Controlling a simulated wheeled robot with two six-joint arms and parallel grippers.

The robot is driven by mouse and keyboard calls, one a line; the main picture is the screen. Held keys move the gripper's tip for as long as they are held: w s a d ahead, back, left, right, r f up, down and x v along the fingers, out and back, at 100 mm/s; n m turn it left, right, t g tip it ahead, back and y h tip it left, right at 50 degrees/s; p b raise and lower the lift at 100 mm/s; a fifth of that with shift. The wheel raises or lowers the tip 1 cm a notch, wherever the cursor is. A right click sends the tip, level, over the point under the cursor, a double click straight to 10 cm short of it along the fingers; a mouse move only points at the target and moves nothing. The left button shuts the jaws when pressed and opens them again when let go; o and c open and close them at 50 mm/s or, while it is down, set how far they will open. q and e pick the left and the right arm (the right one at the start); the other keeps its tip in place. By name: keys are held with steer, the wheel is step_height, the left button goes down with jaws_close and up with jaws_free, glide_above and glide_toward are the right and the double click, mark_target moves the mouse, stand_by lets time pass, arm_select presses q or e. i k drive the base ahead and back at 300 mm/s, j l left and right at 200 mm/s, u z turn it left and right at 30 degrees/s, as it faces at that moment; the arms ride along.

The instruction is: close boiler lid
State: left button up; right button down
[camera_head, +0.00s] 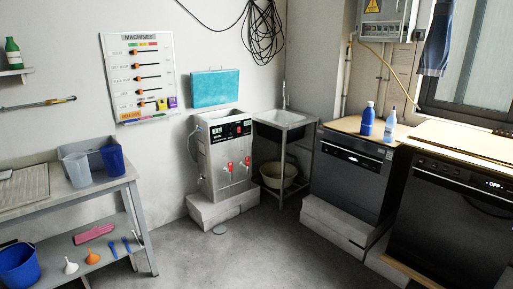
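The boiler (226,158) is a steel box with a dark control panel and two red-handled taps, standing on a pale block against the back wall. Its top (217,116) is small in this view, and I cannot tell clearly how its lid sits. A flat teal panel or cloth (214,89) shows upright just above and behind the boiler; I cannot tell whether it belongs to the boiler or hangs on the wall. Neither of my grippers is in view.
A sink (284,118) on a stand is right of the boiler, with a basin (279,175) underneath. Black machines (352,177) line the right. A metal table (77,206) with blue containers stands left. The grey floor (240,255) before the boiler is mostly free.

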mark_target(210, 88)
steer(key=i+u, duration=0.1)
steer(key=i, duration=0.45)
steer(key=i+l+u, duration=0.1)
steer(key=i, duration=0.5)
steer(key=i+l, duration=0.25)
steer(key=i, duration=0.3)
steer(key=i+l+u, duration=0.15)
steer(key=i, duration=0.4)
